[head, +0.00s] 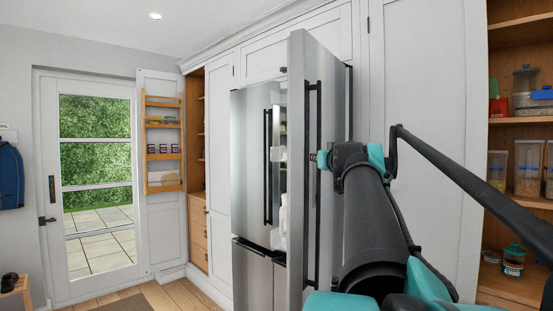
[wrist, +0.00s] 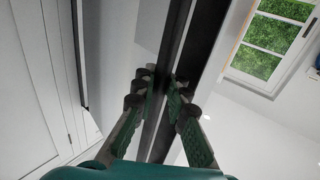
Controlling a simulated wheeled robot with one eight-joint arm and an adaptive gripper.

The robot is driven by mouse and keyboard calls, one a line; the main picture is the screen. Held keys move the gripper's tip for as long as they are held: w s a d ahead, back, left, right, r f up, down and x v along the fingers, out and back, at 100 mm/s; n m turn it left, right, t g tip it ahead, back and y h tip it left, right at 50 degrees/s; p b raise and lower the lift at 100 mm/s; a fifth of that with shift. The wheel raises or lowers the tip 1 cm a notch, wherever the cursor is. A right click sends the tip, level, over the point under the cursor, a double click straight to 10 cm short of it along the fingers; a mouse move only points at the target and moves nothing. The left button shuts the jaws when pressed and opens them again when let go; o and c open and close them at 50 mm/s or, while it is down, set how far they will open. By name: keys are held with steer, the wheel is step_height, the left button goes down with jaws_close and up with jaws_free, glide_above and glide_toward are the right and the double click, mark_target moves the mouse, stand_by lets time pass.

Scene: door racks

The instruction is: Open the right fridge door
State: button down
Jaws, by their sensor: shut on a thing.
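The right fridge door (head: 296,120) is stainless steel and stands swung open, seen steeply from the side in the head view. Its long black vertical bar handle (head: 308,230) is on the outer face. In the wrist view, the handle (wrist: 185,25) runs between the green ridged fingers of my gripper (wrist: 161,95), which are shut on it. In the head view the small green fingers of my gripper (head: 321,159) show at the handle, partly hidden by my arm. The left fridge door (head: 250,170) is shut, with its own black handle (head: 267,165).
A white jug (head: 283,220) shows in the gap between the two doors. A tall white cabinet (head: 425,90) stands right of the fridge, and open wooden shelves (head: 515,120) with jars are at far right. Wooden floor (head: 165,297) is free at lower left.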

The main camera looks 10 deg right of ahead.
steer(key=c, duration=1.5)
jaws_free()
steer(key=shift+c, duration=0.2)
steer(key=s, duration=1.2)
steer(key=shift+a, duration=0.45)
